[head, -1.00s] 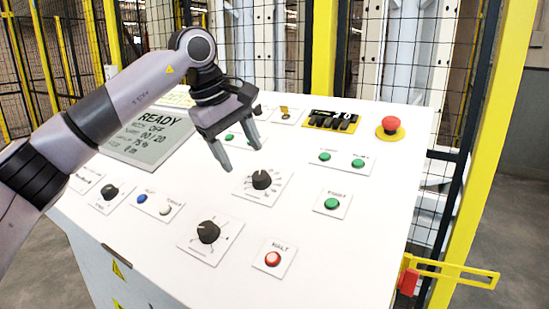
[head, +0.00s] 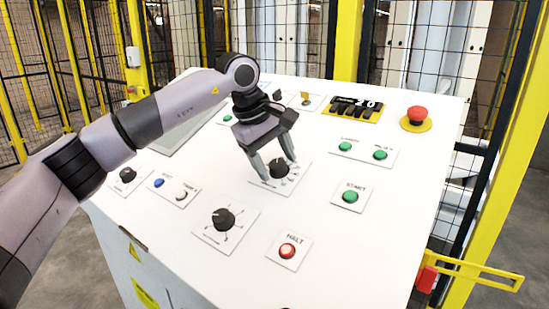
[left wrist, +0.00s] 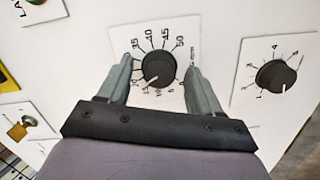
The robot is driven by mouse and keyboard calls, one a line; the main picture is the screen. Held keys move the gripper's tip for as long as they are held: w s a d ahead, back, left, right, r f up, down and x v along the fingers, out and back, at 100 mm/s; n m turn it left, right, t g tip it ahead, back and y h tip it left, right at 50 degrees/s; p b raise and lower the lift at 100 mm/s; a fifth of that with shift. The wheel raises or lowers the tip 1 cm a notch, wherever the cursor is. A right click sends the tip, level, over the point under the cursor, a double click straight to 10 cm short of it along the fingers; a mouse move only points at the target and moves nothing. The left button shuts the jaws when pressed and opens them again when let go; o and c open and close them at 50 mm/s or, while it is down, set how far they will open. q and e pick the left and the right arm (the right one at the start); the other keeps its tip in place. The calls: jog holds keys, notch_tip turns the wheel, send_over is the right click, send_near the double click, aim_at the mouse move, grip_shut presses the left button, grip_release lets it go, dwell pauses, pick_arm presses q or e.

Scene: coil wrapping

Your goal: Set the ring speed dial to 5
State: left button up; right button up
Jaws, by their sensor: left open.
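A black dial knob (head: 279,168) sits on a white plate in the middle of the panel. In the left wrist view this dial (left wrist: 159,70) has numbers running from about 5 to 50, and its white mark points near 15. My left gripper (head: 277,172) is open, with one finger on each side of this knob. In the left wrist view, slim gaps show between fingers and knob. A second black dial (head: 224,220) lies nearer the front; in the left wrist view it (left wrist: 276,74) carries small single-digit numbers. The dials' name labels are too small to read. My right gripper is not in view.
Around the dials are a red HALT button (head: 288,251), a green START button (head: 350,196), blue (head: 159,183) and white (head: 181,195) buttons, and another black knob (head: 128,174). A red emergency button (head: 416,115) stands at the back right. My arm partly covers the display (head: 190,130).

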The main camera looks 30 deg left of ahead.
pick_arm(q)
jog(key=c, duration=1.1)
jog(key=shift+o, duration=0.2)
jog(key=shift+n, duration=0.4)
jog(key=n, duration=0.2)
jog(key=shift+n+b, duration=0.4)
jog(key=n+t+b, duration=0.1)
jog(key=n, duration=0.3)
jog(key=shift+f, duration=0.1)
jog(key=n+b, duration=0.1)
jog(key=n, duration=0.4)
jog(key=shift+s+t, duration=0.1)
jog(key=shift+t, duration=0.2)
jog(key=shift+d+n+b, duration=0.1)
jog(key=shift+n+b, duration=0.5)
jog(key=shift+n, duration=1.2)
